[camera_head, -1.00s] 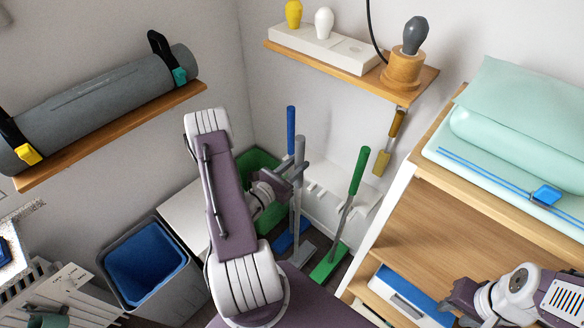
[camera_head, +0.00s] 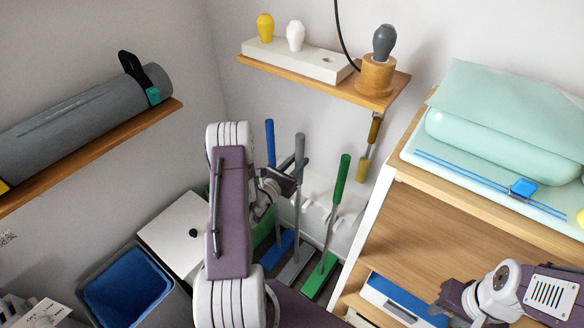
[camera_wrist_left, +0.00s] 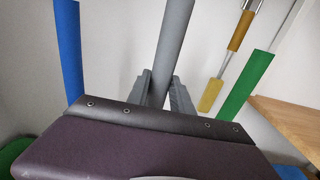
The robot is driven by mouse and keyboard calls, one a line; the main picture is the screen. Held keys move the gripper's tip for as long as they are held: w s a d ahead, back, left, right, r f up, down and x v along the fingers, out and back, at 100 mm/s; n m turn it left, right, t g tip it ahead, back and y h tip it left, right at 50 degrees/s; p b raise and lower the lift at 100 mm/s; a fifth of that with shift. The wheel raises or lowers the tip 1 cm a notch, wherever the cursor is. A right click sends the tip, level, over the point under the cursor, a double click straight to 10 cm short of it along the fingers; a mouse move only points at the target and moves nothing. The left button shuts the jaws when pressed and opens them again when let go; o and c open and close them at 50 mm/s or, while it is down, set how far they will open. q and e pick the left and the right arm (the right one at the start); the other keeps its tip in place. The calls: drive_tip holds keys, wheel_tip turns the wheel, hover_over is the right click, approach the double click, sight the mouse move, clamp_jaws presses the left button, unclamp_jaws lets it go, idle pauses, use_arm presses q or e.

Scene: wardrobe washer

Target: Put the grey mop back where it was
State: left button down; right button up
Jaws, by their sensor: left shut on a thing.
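The grey mop (camera_head: 300,151) stands upright between a blue mop (camera_head: 271,143) and a green mop (camera_head: 341,180). Its grey foot (camera_head: 293,272) is low, between the blue and green feet. My left gripper (camera_head: 296,174) is shut on its handle; the left wrist view shows the handle (camera_wrist_left: 173,45) between the two fingers (camera_wrist_left: 159,88). A white rack (camera_head: 317,205) is on the wall behind the mops. I cannot tell whether the grey handle touches it. My right gripper (camera_head: 440,307) is at the lower right, near the shelf unit; its fingers are too small to judge.
A blue-lined grey bin (camera_head: 127,287) and a white lidded box (camera_head: 172,232) stand left of my left arm. A wooden shelf unit (camera_head: 455,232) is on the right. A wall shelf (camera_head: 395,98) with bulbs and a hanging brush (camera_head: 368,150) is above the mops.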

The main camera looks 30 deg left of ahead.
use_arm(q)
drive_tip(key=shift+w+d+b, duration=0.1)
drive_tip(key=shift+w+b, duration=0.2)
drive_tip(key=shift+w, duration=1)
drive_tip(key=shift+f+b, duration=0.75)
drive_tip(key=shift+f, duration=0.15)
drive_tip(key=shift+f+b, duration=0.3)
drive_tip(key=shift+f, duration=0.05)
drive_tip(key=c, duration=1.1)
unclamp_jaws()
drive_tip(key=shift+r, duration=0.1)
drive_tip(key=o, duration=0.4)
drive_tip(key=shift+s, duration=0.1)
drive_tip(key=s, duration=1.2)
drive_tip(key=shift+a, duration=0.35)
